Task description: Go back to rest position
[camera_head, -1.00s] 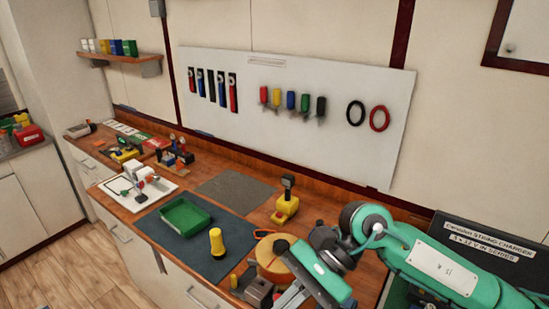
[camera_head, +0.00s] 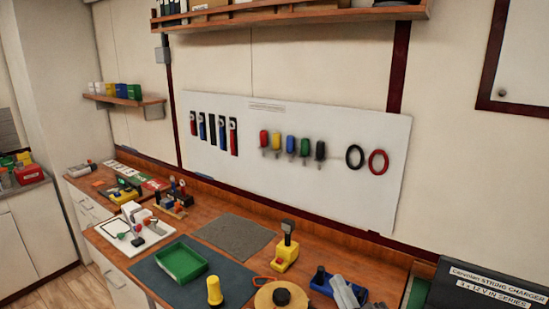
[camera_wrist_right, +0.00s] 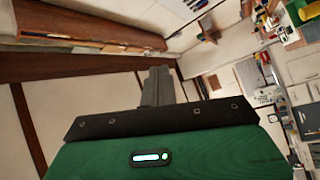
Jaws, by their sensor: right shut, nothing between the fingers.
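My left gripper is not in view.
The wooden bench (camera_head: 205,222) holds a green tray (camera_head: 181,262), a yellow screwdriver handle (camera_head: 214,290), a yellow tool (camera_head: 286,252) and a round wooden piece (camera_head: 281,298). A black string charger (camera_head: 490,285) stands at right. A tool board (camera_head: 340,200) hangs behind.

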